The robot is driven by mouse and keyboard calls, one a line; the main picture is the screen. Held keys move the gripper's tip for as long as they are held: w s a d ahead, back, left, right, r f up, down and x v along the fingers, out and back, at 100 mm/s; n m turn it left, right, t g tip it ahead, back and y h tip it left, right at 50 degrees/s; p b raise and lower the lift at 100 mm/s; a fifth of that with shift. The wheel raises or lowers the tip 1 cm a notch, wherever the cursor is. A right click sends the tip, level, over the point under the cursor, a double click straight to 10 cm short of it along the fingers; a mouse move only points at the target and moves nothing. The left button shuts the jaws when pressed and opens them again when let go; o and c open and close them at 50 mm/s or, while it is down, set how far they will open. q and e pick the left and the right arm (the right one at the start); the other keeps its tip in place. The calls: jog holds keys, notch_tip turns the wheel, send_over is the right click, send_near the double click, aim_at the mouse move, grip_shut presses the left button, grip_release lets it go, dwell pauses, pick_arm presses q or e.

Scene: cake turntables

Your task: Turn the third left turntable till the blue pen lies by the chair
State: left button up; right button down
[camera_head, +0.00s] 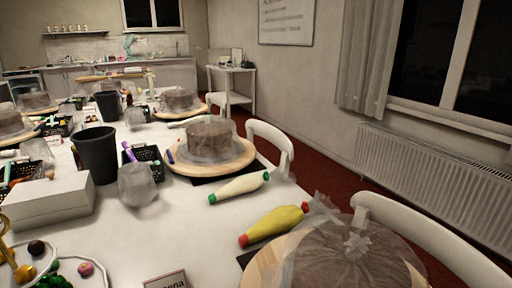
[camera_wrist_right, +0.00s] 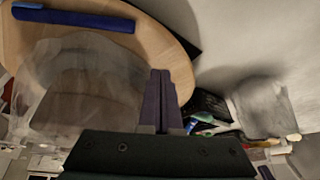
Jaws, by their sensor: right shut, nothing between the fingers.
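In the right wrist view a blue pen (camera_wrist_right: 75,18) lies on a round wooden turntable (camera_wrist_right: 165,60), near its rim. A brown cake under clear wrap (camera_wrist_right: 85,90) stands on the same board. My right gripper (camera_wrist_right: 160,78) is shut and empty; its fingers overlap the board in the picture, and I cannot tell whether they touch it. In the head view a turntable (camera_head: 240,163) with a wrapped cake (camera_head: 209,138) stands mid-table, with a small dark blue item (camera_head: 169,157) at its left edge. A white chair (camera_head: 283,150) stands right of it. I cannot match the boards surely. Neither gripper shows in the head view.
A near turntable (camera_head: 262,272) holds another wrapped cake; farther ones stand behind and left. Green-capped (camera_head: 239,187) and yellow (camera_head: 273,225) piping bags lie at the right edge. A black cup (camera_head: 97,155), pen basket (camera_head: 150,156), wrapped glass (camera_head: 138,184) and white box (camera_head: 50,207) crowd the left.

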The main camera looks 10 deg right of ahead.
jog(key=a, duration=0.1)
jog(key=s+a+p, duration=0.1)
jog(key=a, duration=0.2)
jog(key=shift+s+r+p, duration=0.15)
jog(key=shift+r+p, duration=0.15)
jog(key=shift+p, duration=0.05)
jog(key=shift+s+a+f, duration=0.1)
jog(key=shift+a+f, duration=0.05)
jog(key=shift+a, duration=0.2)
jog(key=shift+a+f, duration=0.1)
jog(key=shift+a, duration=0.15)
jog(key=w+a, duration=0.1)
jog(key=a, duration=0.1)
jog(key=w+a, duration=0.2)
jog(key=a, duration=0.1)
jog(key=w+a+b, duration=0.1)
jog(key=w+a, duration=0.1)
jog(key=a, duration=0.1)
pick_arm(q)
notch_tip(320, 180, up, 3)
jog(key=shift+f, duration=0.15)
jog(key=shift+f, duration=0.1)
pick_arm(e)
jog(key=shift+f, duration=0.15)
